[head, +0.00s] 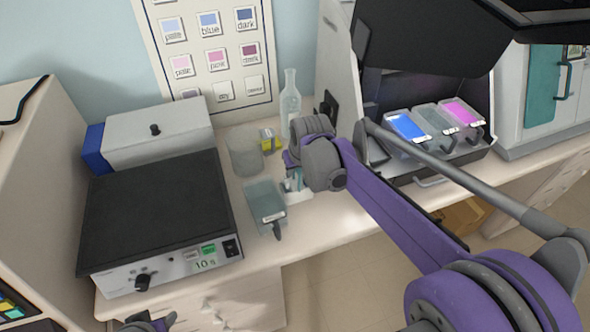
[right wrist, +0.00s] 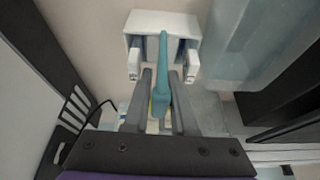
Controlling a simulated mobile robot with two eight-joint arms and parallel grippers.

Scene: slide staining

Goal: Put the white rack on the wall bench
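The white rack (right wrist: 162,22) shows in the right wrist view, with a teal upright handle (right wrist: 163,60). A little of the rack (head: 297,188) shows in the head view below my right gripper (head: 299,168), low over the bench just right of a glass dish. In the right wrist view the two fingers of my right gripper (right wrist: 161,95) stand on either side of the handle, very close to it. Whether they press on it I cannot tell. The wall bench (head: 335,215) is the pale top along the wall. Only a piece of my left gripper (head: 150,322) shows at the bottom edge.
A glass dish (head: 265,205) stands left of the rack, with a beaker (head: 244,152) and a bottle (head: 290,103) behind. A black-topped hotplate (head: 155,215) fills the bench's left. Several coloured trays (head: 408,127) sit in the hood at right. Bare bench lies in front of the rack.

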